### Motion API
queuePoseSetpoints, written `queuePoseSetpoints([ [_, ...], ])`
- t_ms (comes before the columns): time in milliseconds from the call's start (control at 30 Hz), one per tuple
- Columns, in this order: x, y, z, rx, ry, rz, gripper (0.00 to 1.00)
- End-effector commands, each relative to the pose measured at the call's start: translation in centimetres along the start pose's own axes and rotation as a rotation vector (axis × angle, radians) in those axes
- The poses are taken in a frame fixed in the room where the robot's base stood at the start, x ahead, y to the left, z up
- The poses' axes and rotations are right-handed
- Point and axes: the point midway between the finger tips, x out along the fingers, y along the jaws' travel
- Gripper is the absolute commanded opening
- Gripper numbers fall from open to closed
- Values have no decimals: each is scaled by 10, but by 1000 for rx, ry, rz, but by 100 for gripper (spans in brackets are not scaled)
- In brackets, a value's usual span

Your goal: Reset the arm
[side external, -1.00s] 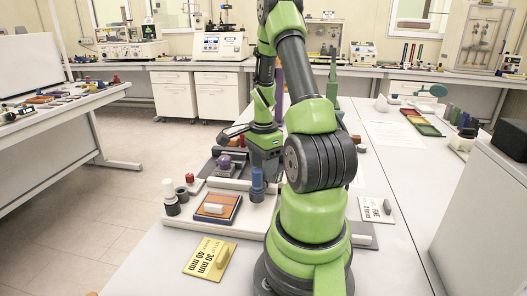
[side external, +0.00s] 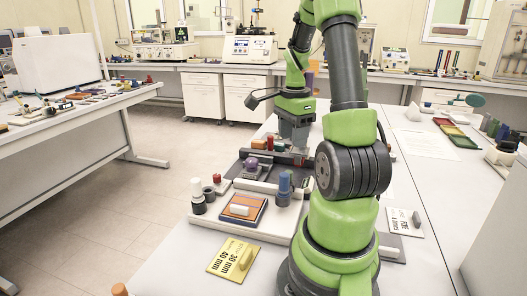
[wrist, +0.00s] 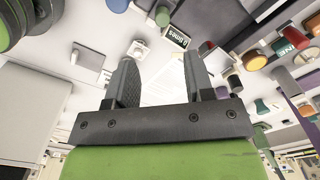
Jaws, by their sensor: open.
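My gripper (side external: 298,153) hangs beneath the wrist, pointing down, above the far end of the work table in the side view. In the wrist view, the two dark fingers of my gripper (wrist: 160,62) stand apart with nothing between them. The gripper is open and empty. The fingertips are small and partly blurred against the dark fixture in the side view, so the exact gap above it cannot be told.
Near my base lie a yellow card (side external: 222,256), a blue-and-orange block (side external: 238,213) and blue (side external: 284,186) and white-topped (side external: 197,190) cylinders. A purple knob (side external: 251,163) stands behind them. A white card (side external: 399,222) and coloured trays (side external: 452,131) lie to the right.

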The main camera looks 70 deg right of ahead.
Motion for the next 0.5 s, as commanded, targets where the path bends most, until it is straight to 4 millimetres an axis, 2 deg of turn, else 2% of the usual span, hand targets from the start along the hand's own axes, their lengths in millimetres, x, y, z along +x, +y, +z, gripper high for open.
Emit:
queuePoseSetpoints([
  [167, -2, 0, 3, -14, 1, -5, 48],
  [267, -14, -2, 20, -111, 5, -40, 48],
  [367, -38, 2, 58, -324, 8, -114, 48],
  [500, -76, 29, 125, -752, 8, -263, 48],
])
